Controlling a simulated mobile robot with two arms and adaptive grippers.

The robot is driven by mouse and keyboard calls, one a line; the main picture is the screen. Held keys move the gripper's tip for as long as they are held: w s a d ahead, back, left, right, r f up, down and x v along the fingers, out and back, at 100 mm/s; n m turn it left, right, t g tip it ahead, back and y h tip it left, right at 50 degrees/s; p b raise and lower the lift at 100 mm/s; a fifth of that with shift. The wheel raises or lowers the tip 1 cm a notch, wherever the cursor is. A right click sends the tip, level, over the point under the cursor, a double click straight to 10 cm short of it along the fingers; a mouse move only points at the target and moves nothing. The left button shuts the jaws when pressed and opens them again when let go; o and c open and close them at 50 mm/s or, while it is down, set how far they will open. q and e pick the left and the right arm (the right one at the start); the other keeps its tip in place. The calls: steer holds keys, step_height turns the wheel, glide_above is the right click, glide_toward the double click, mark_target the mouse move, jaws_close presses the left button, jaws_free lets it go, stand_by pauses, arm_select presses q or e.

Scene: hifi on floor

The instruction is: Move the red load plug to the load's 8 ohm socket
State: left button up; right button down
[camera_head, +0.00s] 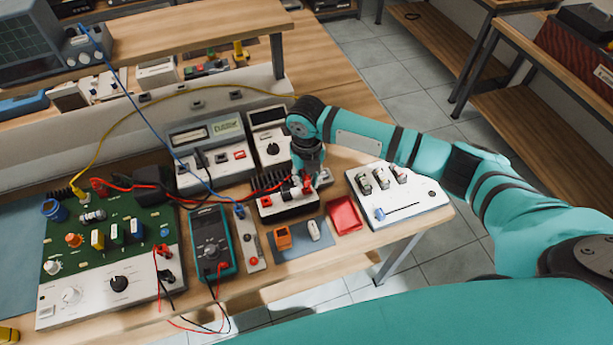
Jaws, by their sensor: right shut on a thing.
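The load (287,207) is a small box with black fins and a pale front with sockets, standing near the middle of the bench's front part. My right gripper (306,180) points down over the load's right part. It is shut on the red load plug (307,188), which is mostly hidden by the fingers and sits at or just above the load's sockets. I cannot tell whether the plug is seated, and the socket labels are too small to read. A red lead (140,187) runs across the bench towards the load. My left gripper is not in view.
A green circuit board (130,210) and a multimeter (211,243) stand to the left. Bench meters (208,150) stand behind. Blue and yellow cables arch overhead.

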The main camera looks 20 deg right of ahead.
steer(key=shift+f+b, duration=0.3)
steer(key=shift+f, duration=0.4)
stand_by(0.5)
steer(key=shift+f+p, duration=0.25)
steer(key=shift+p, duration=0.2)
stand_by(2.4)
steer(key=c, duration=1.1)
jaws_free()
steer(key=shift+r, duration=0.1)
step_height(320, 180, up, 12)
steer(key=shift+f, duration=0.25)
step_height(320, 180, up, 5)
steer(key=p, duration=0.5)
steer(key=shift+r, duration=0.2)
